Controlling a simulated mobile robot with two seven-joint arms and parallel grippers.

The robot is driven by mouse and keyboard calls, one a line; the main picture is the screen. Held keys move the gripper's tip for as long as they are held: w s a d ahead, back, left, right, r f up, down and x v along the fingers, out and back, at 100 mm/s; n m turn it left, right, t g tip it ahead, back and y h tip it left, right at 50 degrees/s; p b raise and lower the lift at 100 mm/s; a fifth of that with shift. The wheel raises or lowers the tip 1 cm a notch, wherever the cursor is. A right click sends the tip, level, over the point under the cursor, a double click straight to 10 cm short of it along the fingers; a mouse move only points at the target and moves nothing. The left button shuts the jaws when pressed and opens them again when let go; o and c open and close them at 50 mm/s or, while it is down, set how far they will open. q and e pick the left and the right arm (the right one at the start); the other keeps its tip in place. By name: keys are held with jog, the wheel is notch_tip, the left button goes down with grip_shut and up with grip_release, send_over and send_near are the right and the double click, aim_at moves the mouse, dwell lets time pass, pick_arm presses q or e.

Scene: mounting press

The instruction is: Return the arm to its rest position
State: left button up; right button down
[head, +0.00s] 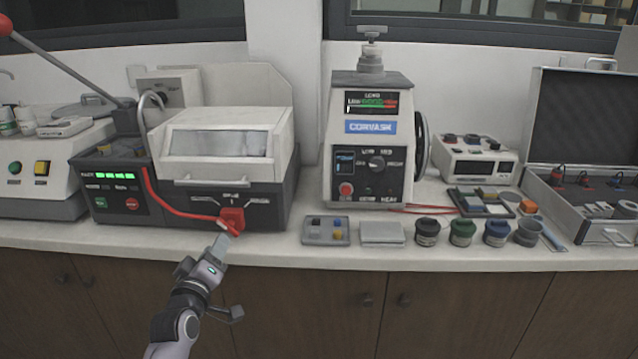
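My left gripper (219,246) is in the lower left middle of the head view, at the end of my grey arm rising from the bottom edge. Its tip is at the counter's front edge, just below a red block (231,219) on the front of the left machine (210,185). I cannot tell whether the tip touches the block. The fingers are small and seen nearly end-on, so their opening is unclear. No held thing can be made out. My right gripper is not in view.
The mounting press (369,140) stands mid-counter. Before it are a small tray (326,230), a grey box (382,233) and several lidded jars (428,231). An open case (585,215) is at right. Space before the wooden cabinets (420,315) looks free.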

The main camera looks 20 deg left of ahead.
pick_arm(q)
jog(key=s+d+f+m+g+h, duration=0.2)
jog(key=s+d+f+m, duration=0.2)
jog(key=s, duration=0.4)
jog(key=s+d+f+m+g+h, duration=0.2)
jog(key=s+d+f+m, duration=0.3)
jog(key=s+d+f, duration=0.2)
jog(key=s+d+f+m+g+h+p, duration=0.1)
jog(key=s+d+f+m+g+h, duration=0.1)
jog(key=s+d+f+m, duration=0.3)
jog(key=s+d+f+g, duration=0.1)
jog(key=s+f, duration=0.2)
jog(key=s, duration=0.3)
jog(key=shift+d+f+h, duration=0.2)
jog(key=shift+h, duration=0.1)
